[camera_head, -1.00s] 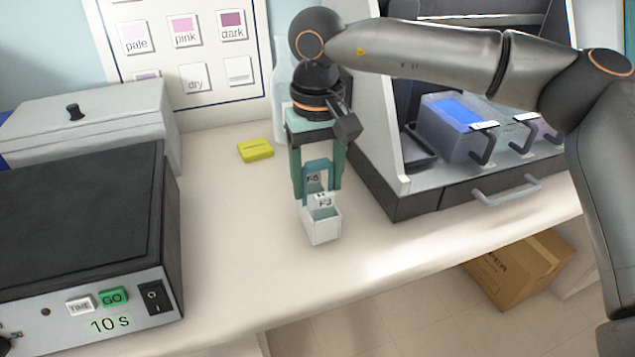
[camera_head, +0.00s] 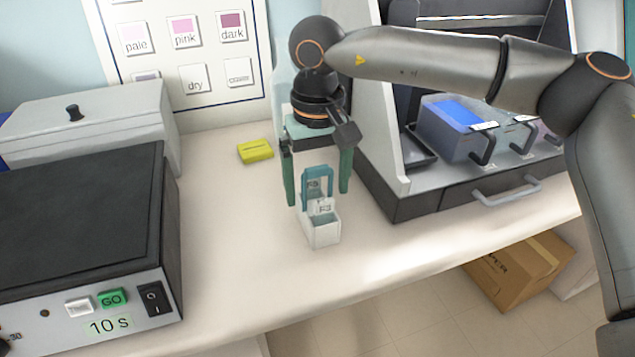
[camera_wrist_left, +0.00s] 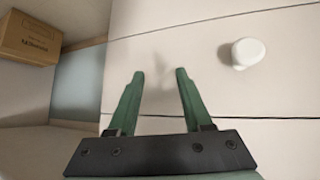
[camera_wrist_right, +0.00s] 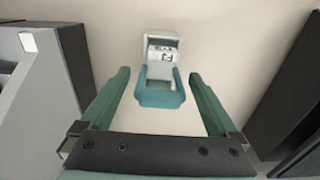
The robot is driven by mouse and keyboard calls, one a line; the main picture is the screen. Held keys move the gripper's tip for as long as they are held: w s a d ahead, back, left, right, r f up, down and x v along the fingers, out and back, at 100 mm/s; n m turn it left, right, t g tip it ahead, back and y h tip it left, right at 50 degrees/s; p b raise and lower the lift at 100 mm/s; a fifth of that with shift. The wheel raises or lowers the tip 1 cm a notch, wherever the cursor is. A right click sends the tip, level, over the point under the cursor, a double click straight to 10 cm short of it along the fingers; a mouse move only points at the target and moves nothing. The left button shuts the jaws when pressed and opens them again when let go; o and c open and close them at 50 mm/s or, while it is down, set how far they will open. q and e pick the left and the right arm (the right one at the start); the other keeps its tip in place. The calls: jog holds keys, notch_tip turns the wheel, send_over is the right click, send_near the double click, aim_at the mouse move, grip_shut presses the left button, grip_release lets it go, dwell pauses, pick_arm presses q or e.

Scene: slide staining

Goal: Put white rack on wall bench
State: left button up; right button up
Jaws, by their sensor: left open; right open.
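The white rack (camera_head: 322,234) stands upright on the wall bench (camera_head: 236,230), with a teal handle (camera_head: 317,177) arching over it and a small printed label on it. My right gripper (camera_head: 317,198) is open, with its green fingers on either side of the handle and apart from it. In the right wrist view the rack (camera_wrist_right: 161,44) and its handle lie between the open fingers (camera_wrist_right: 161,80). My left gripper (camera_wrist_left: 156,75) shows only in its own wrist view, open and empty over a pale panelled surface.
A black-topped device (camera_head: 80,220) with a GO button stands left, and a grey lidded box (camera_head: 90,120) behind it. A yellow block (camera_head: 255,151) lies behind the rack. A hood-like cabinet (camera_head: 400,205) with staining containers stands right. A cardboard box (camera_head: 515,272) is on the floor.

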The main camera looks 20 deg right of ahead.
notch_tip(320, 180, up, 8)
jog(key=shift+f, duration=0.15)
jog(key=shift+a+f, duration=0.1)
dwell(0.6)
